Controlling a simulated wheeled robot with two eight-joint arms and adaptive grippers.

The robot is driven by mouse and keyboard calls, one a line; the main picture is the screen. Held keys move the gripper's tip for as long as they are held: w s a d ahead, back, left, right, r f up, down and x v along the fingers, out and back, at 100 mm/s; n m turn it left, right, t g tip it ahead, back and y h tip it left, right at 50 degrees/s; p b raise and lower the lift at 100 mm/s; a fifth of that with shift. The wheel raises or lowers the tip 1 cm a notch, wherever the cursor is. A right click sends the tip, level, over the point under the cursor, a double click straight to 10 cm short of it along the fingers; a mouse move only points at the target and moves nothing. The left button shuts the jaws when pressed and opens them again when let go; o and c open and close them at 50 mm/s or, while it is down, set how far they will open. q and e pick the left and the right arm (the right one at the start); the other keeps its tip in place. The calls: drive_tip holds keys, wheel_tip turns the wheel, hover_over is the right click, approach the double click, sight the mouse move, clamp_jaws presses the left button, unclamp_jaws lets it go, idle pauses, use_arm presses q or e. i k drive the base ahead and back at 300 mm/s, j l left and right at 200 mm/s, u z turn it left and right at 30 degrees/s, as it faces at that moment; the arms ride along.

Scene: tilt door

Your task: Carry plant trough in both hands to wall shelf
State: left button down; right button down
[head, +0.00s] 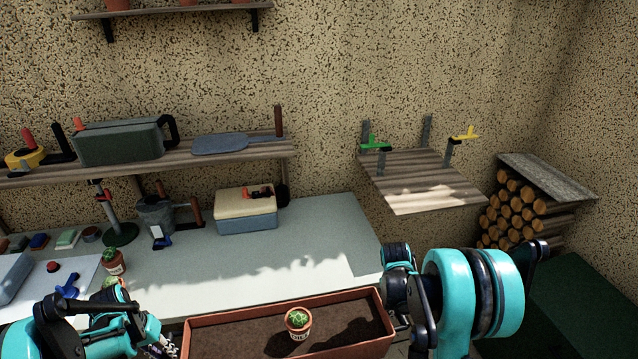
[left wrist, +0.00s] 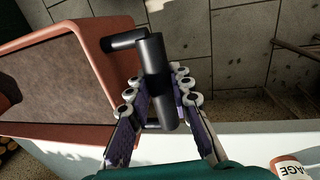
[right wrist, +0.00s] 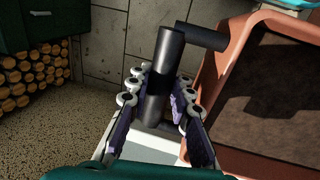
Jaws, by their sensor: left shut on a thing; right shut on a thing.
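The plant trough (head: 240,312), terracotta-coloured with brown soil, is at the bottom middle of the head view, its near part cut off. A small potted cactus (head: 298,323) stands upright in it. My left gripper (left wrist: 156,92) is shut on the trough's black left handle (left wrist: 152,58). My right gripper (right wrist: 158,92) is shut on the black right handle (right wrist: 169,48). In the head view both grippers' fingers are largely hidden. The wall shelf (head: 425,190), a wooden board, is beyond the trough to the right, its top mostly bare.
A green clamp (head: 374,143) and a yellow clamp (head: 464,134) rise at the wall shelf's sides. The pale workbench (head: 310,240) lies beyond the trough, with a cooler box (head: 246,210) on it. Stacked logs (head: 512,208) stand right of the shelf.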

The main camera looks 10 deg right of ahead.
sight(432, 193)
drive_tip(key=l, duration=1.4)
drive_tip(key=i+l, duration=0.1)
drive_tip(key=l, duration=1.35)
